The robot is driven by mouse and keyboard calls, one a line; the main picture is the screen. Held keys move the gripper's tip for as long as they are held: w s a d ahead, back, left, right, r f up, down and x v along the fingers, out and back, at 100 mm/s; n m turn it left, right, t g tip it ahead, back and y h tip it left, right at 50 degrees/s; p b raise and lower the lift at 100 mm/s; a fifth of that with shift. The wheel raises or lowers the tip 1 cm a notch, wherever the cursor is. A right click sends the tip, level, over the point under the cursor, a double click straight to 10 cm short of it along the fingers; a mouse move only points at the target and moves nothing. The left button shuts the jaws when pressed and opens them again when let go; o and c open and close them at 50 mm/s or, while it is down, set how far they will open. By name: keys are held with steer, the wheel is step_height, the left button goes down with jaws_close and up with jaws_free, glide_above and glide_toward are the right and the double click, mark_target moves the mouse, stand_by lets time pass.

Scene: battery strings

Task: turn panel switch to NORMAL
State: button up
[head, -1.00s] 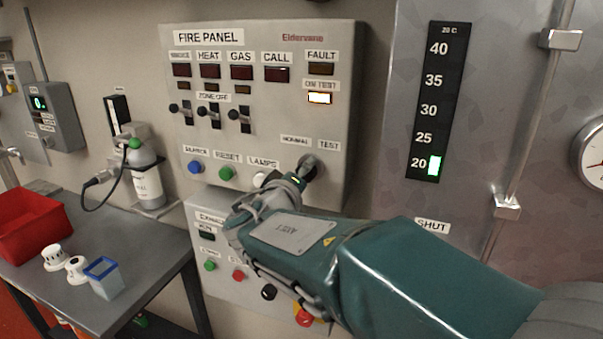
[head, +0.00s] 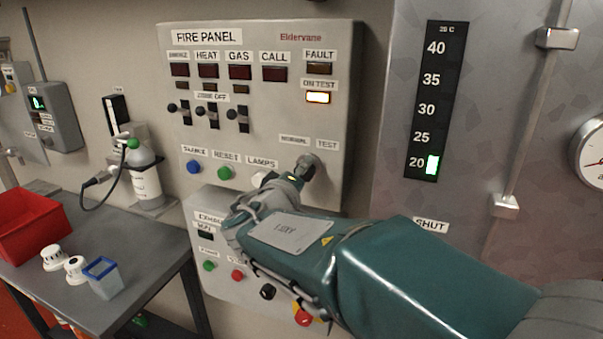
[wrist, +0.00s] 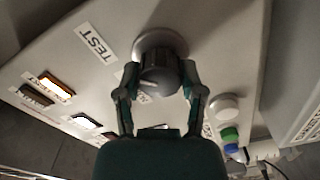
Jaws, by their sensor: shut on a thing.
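The panel switch is a round dark knob on a grey base (head: 309,166), low on the right of the fire panel (head: 270,120). The NORMAL label (head: 294,140) is above it to the left and the TEST label (head: 327,144) above it to the right. In the wrist view the knob (wrist: 159,78) sits between the two fingers of my gripper (wrist: 162,92), which is shut on it. A pale mark shows on the knob, but I cannot tell which label it points to. The ON TEST lamp (head: 318,98) is lit.
The white LAMPS button (head: 260,178), green RESET button (head: 226,173) and blue button (head: 194,167) are left of the knob. A lower box (head: 213,262) with buttons is below. A grey door (head: 400,195) stands right. A table with a red bin (head: 30,225) is left.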

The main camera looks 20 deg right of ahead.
steer(key=shift+f, duration=0.3)
stand_by(0.5)
steer(key=o, duration=1.1)
steer(key=shift+w, duration=0.1)
steer(key=shift+o, duration=0.2)
steer(key=shift+r, duration=0.1)
steer(key=shift+s+a, duration=0.2)
steer(key=shift+a, duration=0.05)
steer(key=v, duration=1.1)
steer(key=shift+s+a, duration=0.2)
